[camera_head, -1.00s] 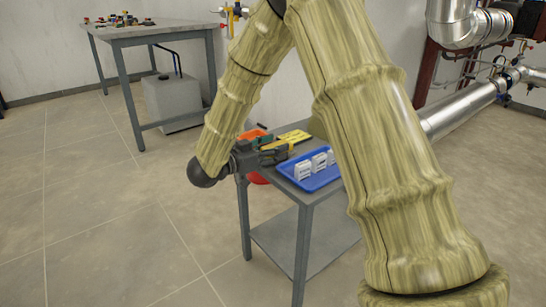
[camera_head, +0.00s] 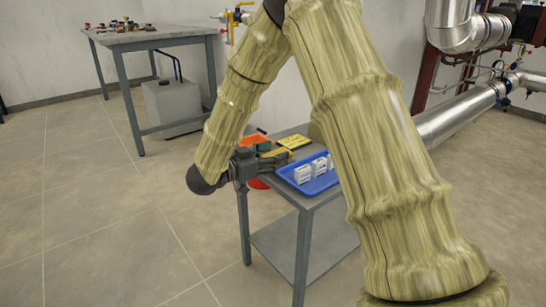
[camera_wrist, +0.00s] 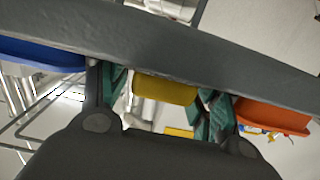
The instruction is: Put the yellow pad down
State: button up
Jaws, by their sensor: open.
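My gripper (camera_head: 272,158) is at the near left end of the small grey table. In the wrist view its teal-padded fingers (camera_wrist: 163,100) are spread apart. The yellow pad (camera_wrist: 165,88) sits between them, with a narrow gap at the left finger; I cannot tell whether the right finger touches it. In the head view a bit of yellow shows at the fingers, mostly hidden by them. The grey table edge (camera_wrist: 200,68) crosses the wrist view and hides part of the pad.
A blue tray (camera_head: 322,184) with white blocks stands right of my gripper. An orange bin (camera_head: 252,139) is behind it, and a flat yellow piece (camera_head: 294,141) with dark marks lies farther back. Another table (camera_head: 165,37) stands far left. Open floor lies left.

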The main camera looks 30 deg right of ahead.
jog(key=a+p, duration=0.5)
jog(key=a, duration=0.6)
jog(key=s+a+f+n+t+y, duration=0.1)
jog(key=s+f+n+t+y, duration=0.2)
jog(key=f, duration=0.7)
jog(key=s+a+f+n+t+y, duration=0.15)
jog(key=f+n+y, duration=0.25)
jog(key=f, duration=0.6)
jog(key=s+f+n+t+y, duration=0.3)
jog(key=f+n, duration=0.1)
jog(key=f, duration=0.6)
jog(key=s+a+f+n+g+y, duration=0.2)
jog(key=s+f, duration=0.3)
jog(key=s, duration=0.2)
jog(key=s+a+f+n+g+y, duration=0.1)
jog(key=s+a+f+g+y, duration=0.15)
jog(key=s+f, duration=0.35)
jog(key=s+a+f+n+g+y, duration=0.2)
jog(key=s+g+y, duration=0.1)
jog(key=s, duration=1.6)
jog(key=shift+f+n+g, duration=0.15)
jog(key=shift+n+g, duration=0.25)
jog(key=shift+g, duration=0.2)
jog(key=shift+a, duration=0.1)
